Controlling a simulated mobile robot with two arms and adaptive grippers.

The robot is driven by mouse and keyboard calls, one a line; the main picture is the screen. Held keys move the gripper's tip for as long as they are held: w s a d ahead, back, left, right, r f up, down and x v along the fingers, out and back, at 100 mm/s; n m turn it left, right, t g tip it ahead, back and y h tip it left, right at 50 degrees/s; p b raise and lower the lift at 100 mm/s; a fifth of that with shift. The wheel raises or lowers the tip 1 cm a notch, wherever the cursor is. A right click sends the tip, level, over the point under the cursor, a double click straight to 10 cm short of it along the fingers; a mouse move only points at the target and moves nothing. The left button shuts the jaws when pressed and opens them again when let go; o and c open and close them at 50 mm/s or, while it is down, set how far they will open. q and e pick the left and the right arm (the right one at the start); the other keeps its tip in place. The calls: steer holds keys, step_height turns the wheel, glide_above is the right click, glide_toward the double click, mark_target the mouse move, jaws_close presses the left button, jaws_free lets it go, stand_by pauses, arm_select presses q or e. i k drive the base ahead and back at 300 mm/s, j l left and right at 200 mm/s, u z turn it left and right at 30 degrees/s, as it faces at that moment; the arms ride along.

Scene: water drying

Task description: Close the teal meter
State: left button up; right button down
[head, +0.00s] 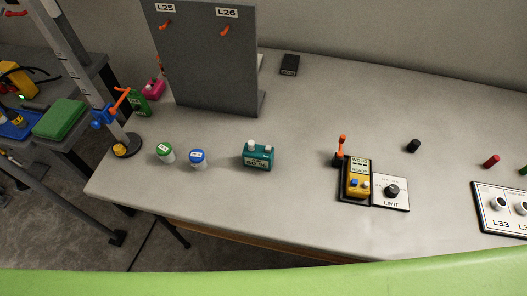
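The teal meter (257,157) stands on the light grey table in the head view, left of the middle. It is a small boxy device with a label on its front face and two pale knobs or caps on top. The picture is too small to tell whether any lid or cover on it is open. Neither of my grippers is in view.
A green-capped jar (165,152) and a blue-capped jar (198,159) stand left of the meter. A grey upright panel (208,60) rises behind it. A yellow meter (358,180) sits in a black holder to the right, beside a LIMIT knob plate (391,192). The table around the meter is clear.

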mark_target(255, 156)
steer(key=z, duration=1.4)
steer(key=u, duration=1.4)
steer(key=k+l+z, duration=0.15)
steer(key=l, duration=0.35)
steer(key=k+l+z, duration=0.2)
steer(key=l, duration=0.3)
steer(key=l+z, duration=0.15)
steer(key=l, duration=0.3)
steer(key=i, duration=0.05)
